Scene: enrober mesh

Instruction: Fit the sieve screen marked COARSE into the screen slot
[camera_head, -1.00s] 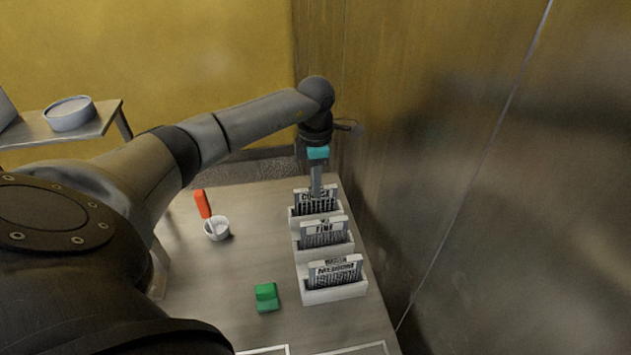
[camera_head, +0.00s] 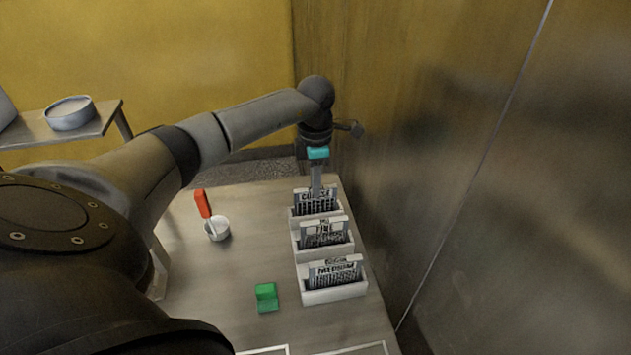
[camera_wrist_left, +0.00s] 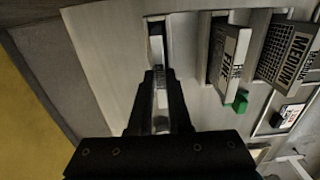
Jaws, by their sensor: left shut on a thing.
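The COARSE screen (camera_head: 317,207) is a pale-framed plate with dark mesh, upright in the farthest white holder (camera_head: 330,217). Its label is partly covered by my left gripper (camera_head: 317,190), which reaches down from above and is shut on the screen's top edge. In the left wrist view my fingers (camera_wrist_left: 160,76) pinch the screen (camera_wrist_left: 157,48), seen nearly edge-on, still within its holder. The FINE screen (camera_head: 323,235) and MEDIUM screen (camera_head: 333,273) stand in the nearer holders. I cannot make out the screen slot. My right gripper is not in view.
A green block (camera_head: 266,297) and a white cup (camera_head: 217,229) with a red-handled tool (camera_head: 202,204) are on the table (camera_head: 215,285) left of the holders. A metal wall (camera_head: 480,200) rises close on the right. A side shelf (camera_head: 100,122) carries a round dish (camera_head: 70,114).

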